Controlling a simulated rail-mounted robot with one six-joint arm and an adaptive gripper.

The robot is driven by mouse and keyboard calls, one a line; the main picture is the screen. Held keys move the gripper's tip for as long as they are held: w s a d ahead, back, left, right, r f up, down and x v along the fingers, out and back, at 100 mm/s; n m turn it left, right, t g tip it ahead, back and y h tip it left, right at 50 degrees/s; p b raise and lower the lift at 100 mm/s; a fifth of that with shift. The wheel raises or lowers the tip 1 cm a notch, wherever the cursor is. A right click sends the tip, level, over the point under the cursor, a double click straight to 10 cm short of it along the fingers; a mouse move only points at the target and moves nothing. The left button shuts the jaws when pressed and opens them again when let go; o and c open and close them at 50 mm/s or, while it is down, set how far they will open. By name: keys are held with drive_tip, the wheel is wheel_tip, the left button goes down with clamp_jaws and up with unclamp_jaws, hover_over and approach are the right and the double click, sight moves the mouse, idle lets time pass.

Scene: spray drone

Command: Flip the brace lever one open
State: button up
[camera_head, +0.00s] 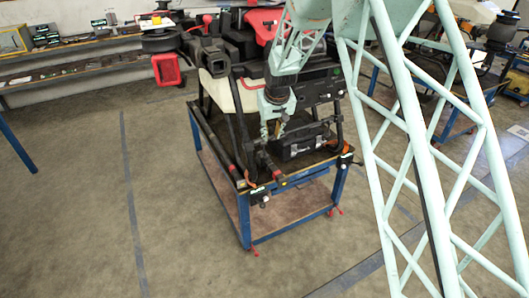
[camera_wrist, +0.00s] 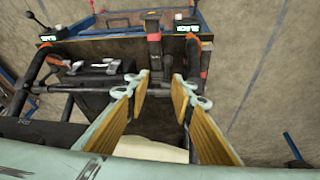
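The spray drone (camera_head: 222,92) stands on a blue-framed cart (camera_head: 243,215). My gripper (camera_head: 275,130) hangs over the drone's front frame, above the near part of the cart. In the wrist view my gripper (camera_wrist: 162,88) is open, its two fingers apart with nothing visibly held between them. A black upright part with a red mark (camera_wrist: 154,45) lies just beyond the fingertips. It joins a dark horizontal bar (camera_wrist: 92,89). I cannot tell for certain which part is brace lever one. The bar behind the right finger is partly hidden.
A black box with handles (camera_wrist: 95,70) sits left of the fingers. Orange-and-black hose ends (camera_wrist: 50,52) flank the cart's edge. In the head view, shelves (camera_head: 75,60) line the back wall, and another cart (camera_head: 445,110) stands at the right. The floor (camera_head: 75,190) at left is clear.

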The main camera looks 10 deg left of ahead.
sight(265, 155)
drive_tip(key=a+f, duration=0.2)
drive_tip(key=f, duration=0.1)
drive_tip(key=shift+w+a, duration=0.25)
drive_tip(key=shift+w, duration=0.1)
drive_tip(key=shift+b+x, duration=0.35)
drive_tip(key=shift+x, duration=6.5)
drive_tip(key=shift+c, duration=0.4)
clamp_jaws()
drive_tip(key=shift+d, duration=0.15)
